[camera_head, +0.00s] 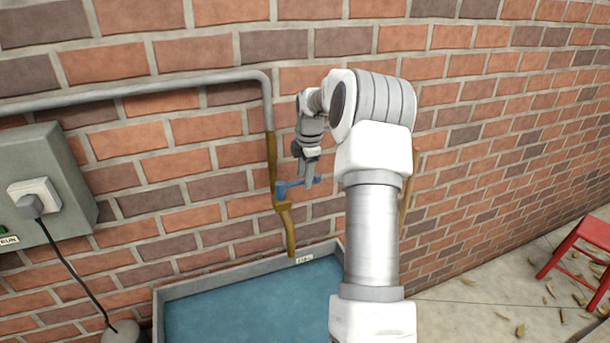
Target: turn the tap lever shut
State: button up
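The tap lever (286,186) is a small blue bar on the brass tap (285,217), which hangs from a grey pipe on the brick wall. The lever runs roughly sideways in the picture. My gripper (309,183) is at the lever's right part, with its fingers pointing down over it. Whether the fingers touch the lever, and whether they are open or shut, is too small to tell. The tap's spout points down over a basin (245,268). No stream of water is visible from the spout.
The grey-rimmed basin of blue water stands below the tap. A grey electrical box (45,165) with a plug and black cable is on the wall at left. A red stool (580,250) stands at right on a floor with scattered chips. My arm hides some wall right of the tap.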

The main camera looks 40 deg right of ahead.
jog(key=s+r+b, duration=0.1)
jog(key=s+r, duration=0.2)
jog(key=r, duration=1.4)
jog(key=shift+s+a, duration=0.2)
jog(key=shift+a, duration=0.2)
